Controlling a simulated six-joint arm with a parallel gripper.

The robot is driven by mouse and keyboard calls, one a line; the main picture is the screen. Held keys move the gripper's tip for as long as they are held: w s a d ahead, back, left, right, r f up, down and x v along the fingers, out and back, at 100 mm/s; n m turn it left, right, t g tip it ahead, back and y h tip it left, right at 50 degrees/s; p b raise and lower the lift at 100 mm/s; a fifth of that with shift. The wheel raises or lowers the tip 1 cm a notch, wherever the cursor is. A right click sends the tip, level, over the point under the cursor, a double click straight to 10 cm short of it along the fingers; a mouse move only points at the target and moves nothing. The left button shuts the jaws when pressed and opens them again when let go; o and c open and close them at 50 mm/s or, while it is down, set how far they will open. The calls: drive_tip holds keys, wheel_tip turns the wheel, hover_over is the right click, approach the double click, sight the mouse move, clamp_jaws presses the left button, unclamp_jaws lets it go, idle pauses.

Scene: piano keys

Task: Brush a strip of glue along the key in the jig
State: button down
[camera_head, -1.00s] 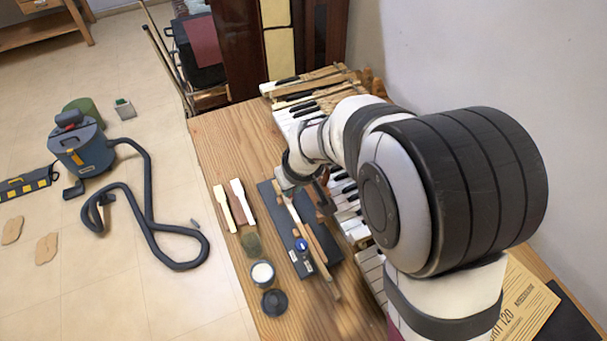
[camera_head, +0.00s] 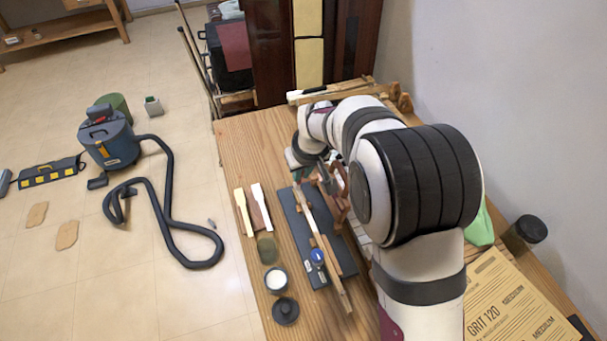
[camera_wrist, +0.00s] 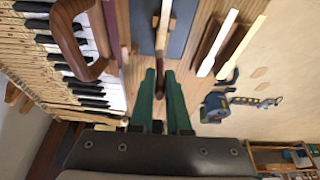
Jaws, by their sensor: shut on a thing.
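The key (camera_head: 325,245) is a long pale wooden stick lying lengthwise on the dark jig (camera_head: 291,213). A round blue piece (camera_head: 317,257) sits by its near part. My gripper (camera_head: 306,163) is at the far end of the jig. In the wrist view its green fingers (camera_wrist: 161,90) are closed around a slim dark brown handle (camera_wrist: 158,126), which looks like the brush. The handle lines up with the key (camera_wrist: 166,22) on the jig (camera_wrist: 143,30). The bristles are not clearly seen, and I cannot tell whether they touch the key. An open glue jar (camera_head: 276,280) stands left of the jig.
A dark lid (camera_head: 285,311) and a green item (camera_head: 265,248) are near the jar. Cream (camera_head: 243,212) and white (camera_head: 261,208) strips lie left of the jig. A reddish-brown wooden frame (camera_wrist: 75,42) and piano keys (camera_wrist: 92,80) flank the jig. Sandpaper (camera_head: 510,310) lies front right.

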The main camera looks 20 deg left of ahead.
drive_tip(key=shift+r, duration=3)
drive_tip(key=shift+r, duration=1.5)
drive_tip(key=shift+f, duration=0.1)
drive_tip(key=shift+f, duration=3.6)
drive_tip(key=shift+f, duration=0.8)
